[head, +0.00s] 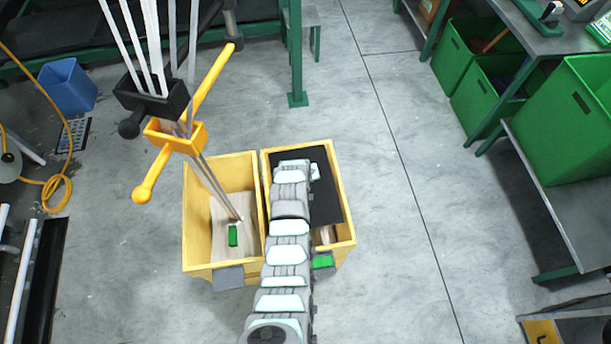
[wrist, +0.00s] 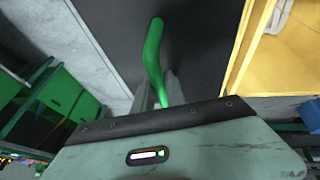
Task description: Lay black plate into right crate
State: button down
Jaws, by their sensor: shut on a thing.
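The flat black plate (head: 328,185) is over the back part of the yellow right crate (head: 346,232), partly hidden by my arm. In the wrist view the plate (wrist: 205,45) has a green handle (wrist: 154,62), and floor shows directly past its left edge, so it appears to be above the crate rim. My gripper (wrist: 158,92) is shut on the green handle; its fingertips are mostly hidden behind the handle and the wrist housing. In the head view my arm hides the gripper. The plate's height above the crate is unclear.
The yellow left crate (head: 195,215) stands against the right one, with pale webbing and a green item inside. An orange-handled frame with straps (head: 178,135) hangs above it. Green bins (head: 565,120) and a bench stand at right. The floor between is clear.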

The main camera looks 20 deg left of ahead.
jog(key=shift+d+f, duration=0.25)
jog(key=shift+f, duration=0.15)
jog(key=shift+a+f+b, duration=0.1)
jog(key=shift+f+b, duration=2.55)
jog(key=shift+f, duration=1)
jog(key=shift+f+b, duration=11.1)
jog(key=shift+f, duration=1.8)
jog(key=c, duration=1.3)
grip_release()
jog(key=shift+s+f, duration=0.1)
